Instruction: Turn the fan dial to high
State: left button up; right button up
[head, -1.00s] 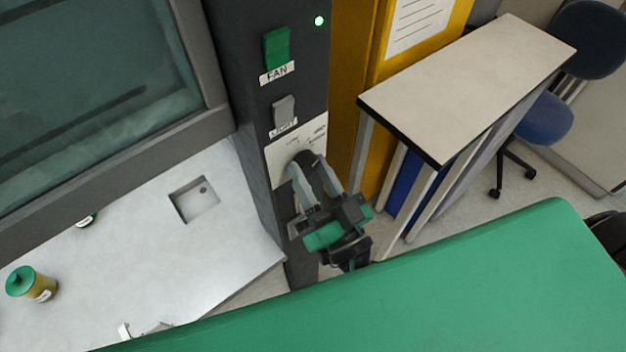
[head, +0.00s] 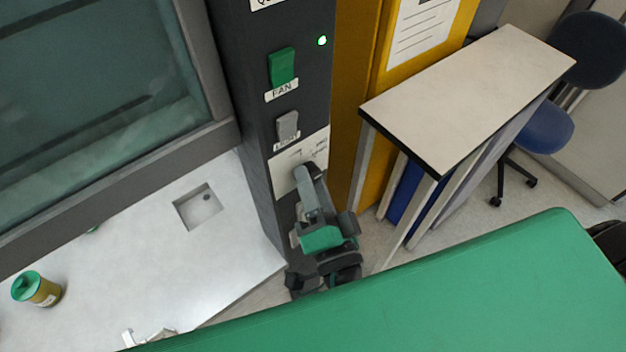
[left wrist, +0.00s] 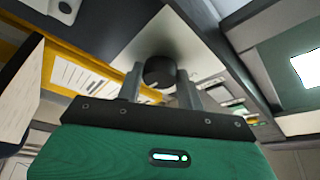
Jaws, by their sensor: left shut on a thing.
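The fan dial (left wrist: 159,72) is a dark round knob, seen between my fingers in the left wrist view. It sits on a white plate (head: 284,178) with printed marks, low on the dark control column (head: 246,100). In the head view my gripper mostly hides the dial. My left gripper (head: 308,172) is shut on the dial, one finger on each side of it in the left wrist view. The dial's exact setting cannot be read. My right gripper is not in view.
Above the dial are a grey light switch (head: 288,125), a green fan switch (head: 282,67) and a lit green lamp (head: 322,41). A fume hood worktop (head: 140,270) with a green-capped jar (head: 36,289) lies left. A yellow cabinet (head: 358,100) and a table (head: 470,90) stand right.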

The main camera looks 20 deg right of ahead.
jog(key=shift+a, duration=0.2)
pick_arm(q)
jog(key=o, duration=1)
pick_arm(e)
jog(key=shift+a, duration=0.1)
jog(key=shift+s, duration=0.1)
